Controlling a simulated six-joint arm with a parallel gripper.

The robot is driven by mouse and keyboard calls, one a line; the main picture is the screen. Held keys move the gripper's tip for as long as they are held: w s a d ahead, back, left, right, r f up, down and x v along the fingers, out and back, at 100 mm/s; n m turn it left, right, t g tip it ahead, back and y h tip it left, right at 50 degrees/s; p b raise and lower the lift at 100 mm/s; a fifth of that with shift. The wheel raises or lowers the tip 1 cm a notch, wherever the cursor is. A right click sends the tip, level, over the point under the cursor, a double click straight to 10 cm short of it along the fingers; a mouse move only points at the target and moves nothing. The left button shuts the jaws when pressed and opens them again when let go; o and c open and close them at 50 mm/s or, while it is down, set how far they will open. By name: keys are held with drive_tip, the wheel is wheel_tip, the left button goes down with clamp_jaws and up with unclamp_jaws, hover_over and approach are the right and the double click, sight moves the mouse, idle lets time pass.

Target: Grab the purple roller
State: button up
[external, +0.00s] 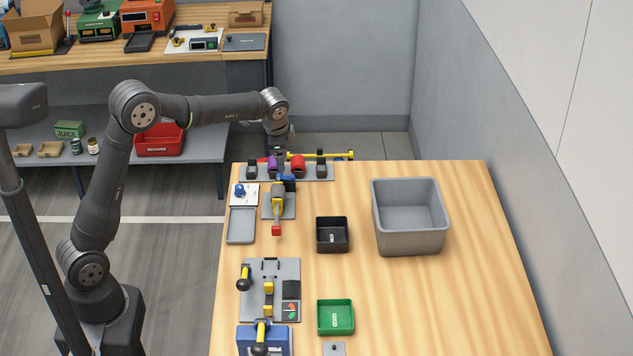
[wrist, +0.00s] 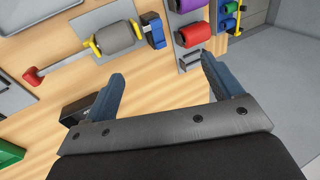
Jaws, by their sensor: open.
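The purple roller (external: 272,164) stands in the grey rack at the back edge of the table, just left of a red roller (external: 298,164). In the wrist view the purple roller (wrist: 187,4) is cut off by the top edge, above the red roller (wrist: 193,34). My gripper (wrist: 162,67) is open, with bare wooden table between its blue fingers. Both rollers lie beyond the fingertips, apart from them. In the external view my wrist hangs at the back of the table near the rack, and the fingertips are hard to make out.
A grey roller in a yellow holder with a red-ended handle (external: 277,231) lies in front of the rack. A black bin (external: 332,247), a large grey bin (external: 408,243) and a green bin (external: 336,330) stand on the table. The right front is clear.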

drive_tip(key=w+a+f+g, duration=0.1)
drive_tip(key=a+f+g, duration=0.2)
drive_tip(key=a+f, duration=0.2)
drive_tip(key=g+h, duration=0.1)
drive_tip(key=h, duration=1.2)
approach(273, 160)
drive_tip(key=d, duration=0.3)
drive_tip(key=shift+s+d+f, duration=0.25)
drive_tip(key=shift+s+f, duration=0.1)
drive_tip(key=shift+w+f+x, duration=0.15)
drive_tip(key=shift+x, duration=1.2)
drive_tip(key=shift+w+f+x, duration=0.15)
drive_tip(key=shift+w+x, duration=0.05)
drive_tip(key=shift+x, duration=1.1)
drive_tip(key=shift+a, duration=0.1)
drive_tip(key=c, duration=1.2)
drive_tip(key=shift+o, duration=0.2)
